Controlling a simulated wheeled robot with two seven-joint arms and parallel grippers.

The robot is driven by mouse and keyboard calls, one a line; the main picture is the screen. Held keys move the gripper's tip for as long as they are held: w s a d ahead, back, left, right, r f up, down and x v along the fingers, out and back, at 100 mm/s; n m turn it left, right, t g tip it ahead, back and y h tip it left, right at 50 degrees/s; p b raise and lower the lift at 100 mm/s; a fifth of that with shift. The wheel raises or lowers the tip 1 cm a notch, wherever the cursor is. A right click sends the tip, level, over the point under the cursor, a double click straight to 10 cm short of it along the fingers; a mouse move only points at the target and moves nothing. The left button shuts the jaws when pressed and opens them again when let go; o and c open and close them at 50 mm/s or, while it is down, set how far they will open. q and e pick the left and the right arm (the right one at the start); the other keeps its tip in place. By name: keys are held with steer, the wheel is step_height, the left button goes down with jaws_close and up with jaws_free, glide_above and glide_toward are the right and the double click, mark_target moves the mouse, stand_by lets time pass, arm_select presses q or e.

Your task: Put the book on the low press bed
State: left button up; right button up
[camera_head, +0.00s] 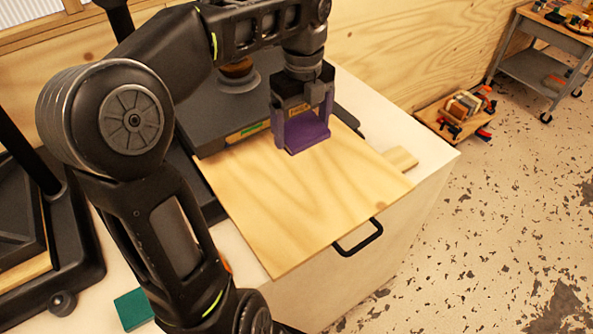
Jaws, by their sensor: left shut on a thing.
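A purple book (308,134) is held upright or nearly so in my left gripper (305,108), which is shut on it from above. The book is over the back part of a pale wooden board (310,205) with a black handle (358,239) at its front edge. This board looks like the low press bed, beneath and in front of a dark press plate (215,115). I cannot tell whether the book's lower edge touches the board. My gripper's fingers partly cover the book. My right gripper is not in view.
A white bench top (431,150) surrounds the board, with a small wood block (401,158) at its right. A green block (133,308) lies at lower left. A second black press (45,240) stands at far left. The board's front half is clear.

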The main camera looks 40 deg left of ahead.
mark_target(301, 132)
arm_select(q)
steer(key=shift+s, duration=0.1)
steer(key=shift+s+a+f, duration=0.1)
steer(key=shift+f, duration=0.2)
step_height(301, 132, down, 3)
steer(key=shift+r+b, duration=0.15)
steer(key=shift+b, duration=0.9)
step_height(301, 132, down, 2)
steer(key=shift+f+p, duration=0.2)
steer(key=shift+p, duration=0.2)
steer(key=shift+f, duration=0.25)
step_height(301, 132, down, 4)
steer(key=shift+r, duration=0.25)
steer(key=shift+f, duration=0.15)
